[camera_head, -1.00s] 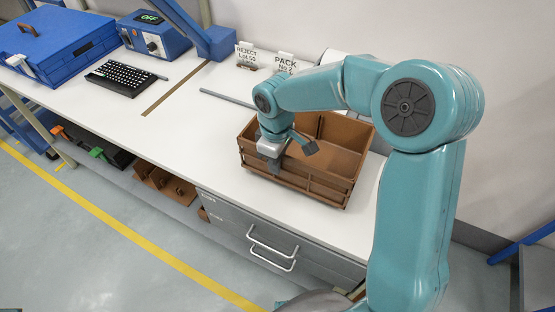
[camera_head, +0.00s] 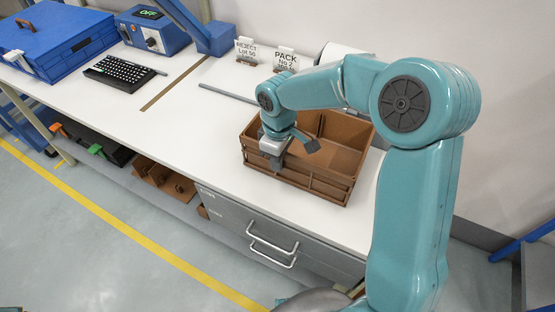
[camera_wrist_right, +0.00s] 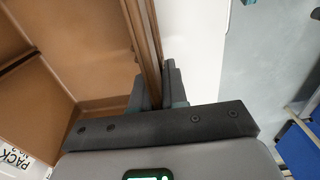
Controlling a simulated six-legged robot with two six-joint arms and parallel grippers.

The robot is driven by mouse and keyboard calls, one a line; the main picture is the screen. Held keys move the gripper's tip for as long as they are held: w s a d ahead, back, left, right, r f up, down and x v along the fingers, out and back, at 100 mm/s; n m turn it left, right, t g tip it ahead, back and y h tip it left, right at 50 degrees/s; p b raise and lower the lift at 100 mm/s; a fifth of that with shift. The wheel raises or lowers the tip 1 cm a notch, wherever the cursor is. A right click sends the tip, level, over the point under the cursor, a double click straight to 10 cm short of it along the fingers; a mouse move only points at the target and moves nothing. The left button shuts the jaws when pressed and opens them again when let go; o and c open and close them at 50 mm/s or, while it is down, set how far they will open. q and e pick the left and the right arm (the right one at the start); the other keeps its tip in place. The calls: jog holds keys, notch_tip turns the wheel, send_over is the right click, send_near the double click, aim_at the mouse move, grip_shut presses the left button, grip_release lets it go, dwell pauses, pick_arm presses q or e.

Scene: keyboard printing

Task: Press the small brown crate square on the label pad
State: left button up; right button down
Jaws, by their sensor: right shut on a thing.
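The small brown crate (camera_head: 318,187) stands on the white bench near its front edge, open side up, with a divider inside. My right gripper (camera_head: 277,163) is at the crate's front wall, toward its left end. In the right wrist view, the fingers (camera_wrist_right: 156,92) are shut on the thin brown crate wall (camera_wrist_right: 143,40), one finger on each side. I cannot make out the label pad in these frames. My left gripper is not in view.
A keyboard (camera_head: 119,75), blue control box (camera_head: 153,38) and blue case (camera_head: 55,42) are farther left.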

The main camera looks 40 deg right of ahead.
jog(key=shift+w+d, duration=0.25)
jog(key=shift+d, duration=0.2)
jog(key=shift+w+d+p, duration=0.15)
jog(key=shift+d+p, duration=0.1)
jog(key=shift+p, duration=0.05)
jog(key=shift+s+a+b, duration=0.3)
jog(key=shift+s+a, duration=0.05)
jog(key=shift+a, duration=0.35)
jog(key=shift+s+a+b, duration=0.3)
jog(key=shift+s+a, duration=0.05)
jog(key=shift+a, duration=0.3)
jog(key=c, duration=1.1)
grip_release()
